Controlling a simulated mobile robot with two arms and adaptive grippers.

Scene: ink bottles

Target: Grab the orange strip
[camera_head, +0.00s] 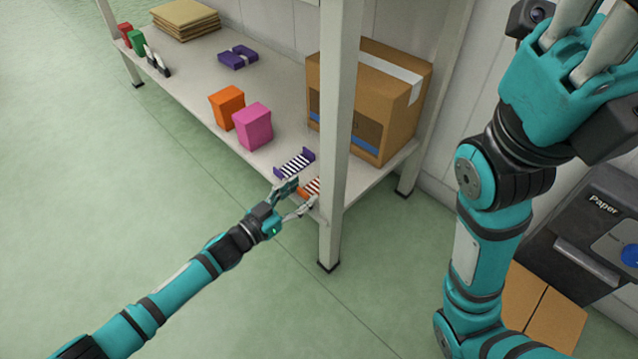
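The orange strip (311,187), with white stripes, lies at the near right end of the low shelf, partly hidden by the shelf post and my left gripper. My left gripper (297,201) is at the shelf's front edge beside the orange strip, with its fingers apart. I cannot tell whether a finger touches the strip. A purple strip (295,165) with white stripes lies just behind it. My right gripper (585,45) is raised at the upper right, away from the shelf; its fingertips are cut off by the picture's edge.
The white shelf post (338,130) stands just right of the orange strip. A cardboard box (385,95) stands behind it. An orange box (227,107) and a pink box (253,126) stand farther left on the shelf (190,75). A dark paper bin (590,235) stands at the right.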

